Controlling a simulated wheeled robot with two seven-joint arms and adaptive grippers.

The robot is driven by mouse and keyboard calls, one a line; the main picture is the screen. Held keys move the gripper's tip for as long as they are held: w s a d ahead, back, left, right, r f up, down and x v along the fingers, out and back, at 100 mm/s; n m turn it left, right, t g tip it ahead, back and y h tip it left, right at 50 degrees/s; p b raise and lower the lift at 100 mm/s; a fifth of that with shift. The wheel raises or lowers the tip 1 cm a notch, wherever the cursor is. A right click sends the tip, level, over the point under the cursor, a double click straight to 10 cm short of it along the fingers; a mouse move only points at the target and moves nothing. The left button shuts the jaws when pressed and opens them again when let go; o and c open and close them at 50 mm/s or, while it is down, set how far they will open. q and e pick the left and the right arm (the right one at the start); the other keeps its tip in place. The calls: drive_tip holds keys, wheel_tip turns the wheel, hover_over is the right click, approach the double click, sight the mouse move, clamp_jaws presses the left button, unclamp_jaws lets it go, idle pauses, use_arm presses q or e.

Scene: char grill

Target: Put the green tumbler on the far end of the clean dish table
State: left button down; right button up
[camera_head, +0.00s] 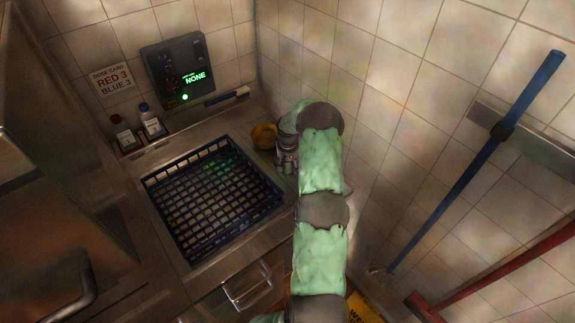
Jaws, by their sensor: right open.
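My right arm, in a pale green sleeve, reaches up from the bottom of the head view and bends down at the far right corner of the steel counter. My right gripper (287,163) is small and dark there, right of the blue rack, and it is open. I cannot make out the green tumbler clearly; a small greenish patch at the gripper is too small and hidden to tell apart from it. The steel dish table (185,147) holds the blue rack (212,195), which looks empty. My left gripper is out of view.
An orange bowl (264,136) stands close to the gripper, by the tiled wall. Two bottles (151,121) stand behind the rack, under a control box (178,70) reading NONE. A blue-handled tool (470,170) and a red pole (500,270) lean at the right.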

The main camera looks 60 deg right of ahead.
drive_tip(key=shift+r, duration=0.1)
drive_tip(key=shift+r, duration=0.3)
wheel_tip(320, 180, up, 12)
drive_tip(key=shift+s+a+f, duration=0.25)
drive_tip(key=shift+s+a, duration=0.05)
drive_tip(key=shift+a, duration=0.05)
idle(0.4)
